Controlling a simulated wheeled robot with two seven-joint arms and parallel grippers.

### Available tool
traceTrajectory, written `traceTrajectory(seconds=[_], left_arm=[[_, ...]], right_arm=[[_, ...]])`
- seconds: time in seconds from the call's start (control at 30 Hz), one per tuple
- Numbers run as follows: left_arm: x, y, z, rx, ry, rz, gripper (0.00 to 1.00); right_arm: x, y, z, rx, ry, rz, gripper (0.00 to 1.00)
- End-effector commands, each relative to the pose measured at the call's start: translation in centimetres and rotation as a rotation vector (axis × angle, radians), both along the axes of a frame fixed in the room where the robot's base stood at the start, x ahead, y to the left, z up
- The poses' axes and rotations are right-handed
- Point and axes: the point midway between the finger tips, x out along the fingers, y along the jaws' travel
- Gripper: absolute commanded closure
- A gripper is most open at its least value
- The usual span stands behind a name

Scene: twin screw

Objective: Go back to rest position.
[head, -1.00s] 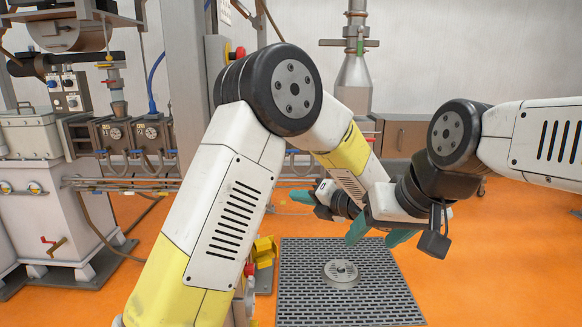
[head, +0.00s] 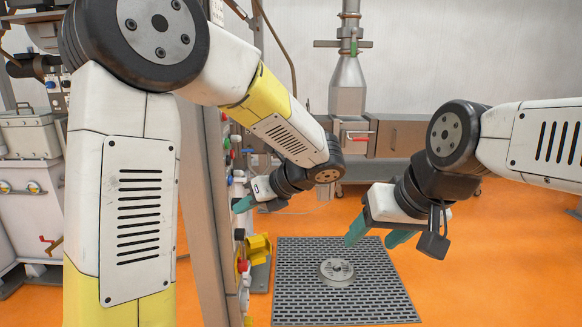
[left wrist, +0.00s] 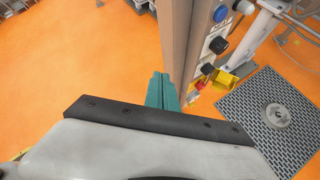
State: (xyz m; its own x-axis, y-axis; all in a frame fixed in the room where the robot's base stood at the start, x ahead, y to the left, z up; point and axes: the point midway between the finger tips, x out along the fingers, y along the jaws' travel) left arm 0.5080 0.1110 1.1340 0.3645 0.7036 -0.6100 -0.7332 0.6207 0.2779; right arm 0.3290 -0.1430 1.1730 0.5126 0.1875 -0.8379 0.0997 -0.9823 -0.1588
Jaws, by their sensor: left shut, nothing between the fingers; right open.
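My left gripper (head: 242,204) has teal fingers and hangs beside the tall grey-brown post, left of the right gripper in the head view. In the left wrist view its fingers (left wrist: 162,92) are together with nothing between them. My right gripper (head: 374,236) is open and empty, its teal fingers apart and pointing down. A round grey metal disc (head: 337,271) lies on a dark perforated mat (head: 300,300) on the floor, below and left of the right gripper. The left wrist view also shows the disc and mat at the right.
The post (head: 207,200) carries knobs and buttons and stands close to my left gripper. A yellow bracket (head: 258,247) sits low beside it. Orange floor (head: 440,285) is open at the right.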

Motion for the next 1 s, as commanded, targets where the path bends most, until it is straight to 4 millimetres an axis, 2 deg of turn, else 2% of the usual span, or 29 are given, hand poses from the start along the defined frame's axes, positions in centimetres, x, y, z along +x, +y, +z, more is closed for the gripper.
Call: traceTrajectory(seconds=[0.03,0.1,0.2,0.33,0.5,0.6,0.73,0.83,1.0], left_arm=[[-1.5,1.7,0.4,-0.099,-0.05,0.101,1.0],[-4.0,3.4,0.4,-0.258,-0.126,0.268,1.0],[-7.6,4.9,0.4,-0.493,-0.249,0.534,1.0],[-11.6,5.5,0.5,-0.79,-0.414,0.898,1.0],[-15.5,4.7,1.4,-1.163,-0.614,1.391,1.0],[-16.7,4.1,2.3,-1.346,-0.699,1.648,1.0],[-17.6,3.5,3.3,-1.514,-0.761,1.887,1.0],[-17.8,3.3,3.8,-1.581,-0.78,1.986,1.0],[-17.9,3.1,3.9,-1.605,-0.784,2.026,1.0]], right_arm=[[0.0,0.0,0.0,0.0,0.0,0.0,0.41],[0.0,0.0,0.0,0.0,0.0,0.0,0.41],[0.0,0.0,0.0,0.0,0.0,0.0,0.41],[0.0,0.0,0.0,0.0,0.0,0.0,0.41],[0.0,0.0,0.0,0.0,0.0,0.0,0.41],[0.0,0.0,0.0,0.0,0.0,0.0,0.41],[0.0,0.0,0.0,0.0,0.0,0.0,0.41],[0.0,0.0,0.0,0.0,0.0,0.0,0.41],[0.0,0.0,0.0,0.0,0.0,0.0,0.41]])
